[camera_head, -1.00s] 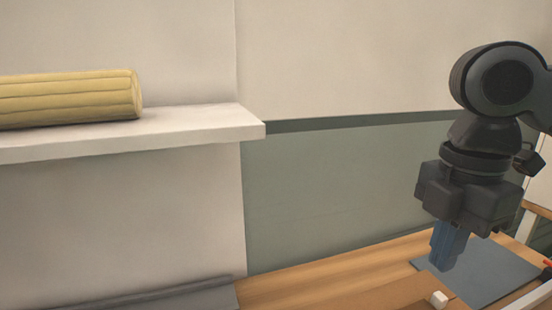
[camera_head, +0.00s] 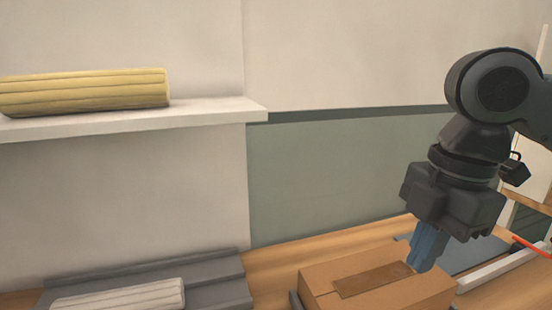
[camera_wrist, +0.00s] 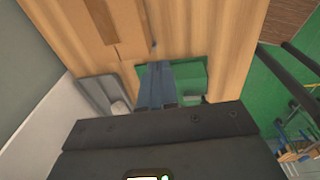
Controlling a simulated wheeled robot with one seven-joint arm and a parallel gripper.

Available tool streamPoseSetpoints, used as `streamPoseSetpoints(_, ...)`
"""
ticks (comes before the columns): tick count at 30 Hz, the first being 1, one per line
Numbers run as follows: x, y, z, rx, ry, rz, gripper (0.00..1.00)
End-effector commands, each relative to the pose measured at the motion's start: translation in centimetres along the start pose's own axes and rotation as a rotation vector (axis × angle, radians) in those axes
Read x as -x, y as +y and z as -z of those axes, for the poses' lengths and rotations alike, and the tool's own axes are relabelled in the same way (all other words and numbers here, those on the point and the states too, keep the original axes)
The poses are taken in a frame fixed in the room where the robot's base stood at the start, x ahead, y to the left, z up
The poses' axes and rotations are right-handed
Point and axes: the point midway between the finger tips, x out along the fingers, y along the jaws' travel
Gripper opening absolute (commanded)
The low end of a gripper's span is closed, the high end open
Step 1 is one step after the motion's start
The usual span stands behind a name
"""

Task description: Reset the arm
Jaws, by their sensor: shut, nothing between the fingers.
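My gripper (camera_head: 428,262) points down at the right in the head view, its blue fingers together with nothing between them. The fingers also show in the wrist view (camera_wrist: 163,104), over or beside a green patch. In the head view the fingers overlap the back right part of a cardboard box (camera_head: 420,292); I cannot tell whether they touch it. A rolled yellow mattress (camera_head: 85,92) lies on the white wall shelf (camera_head: 190,115). A pale ribbed roll (camera_head: 125,295) lies low at the left on a grey tray (camera_head: 215,275).
The wooden table (camera_head: 285,262) runs along the wall. A dark flat sheet (camera_head: 475,255) lies behind and right of my gripper, with a white rail (camera_head: 505,268) near it. The wall area between shelf and arm is clear.

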Motion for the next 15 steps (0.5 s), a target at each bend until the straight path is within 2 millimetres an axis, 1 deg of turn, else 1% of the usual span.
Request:
streamPoseSetpoints(8, -0.9, 1.9, 4.0, -0.013, 0.145, -0.103, 0.00)
streamPoseSetpoints(11, -1.1, 2.7, 6.0, -0.024, 0.219, -0.153, 0.00)
streamPoseSetpoints(14, -1.2, 3.7, 8.4, -0.044, 0.315, -0.211, 0.00)
streamPoseSetpoints(15, -1.2, 4.1, 9.4, -0.056, 0.363, -0.239, 0.00)
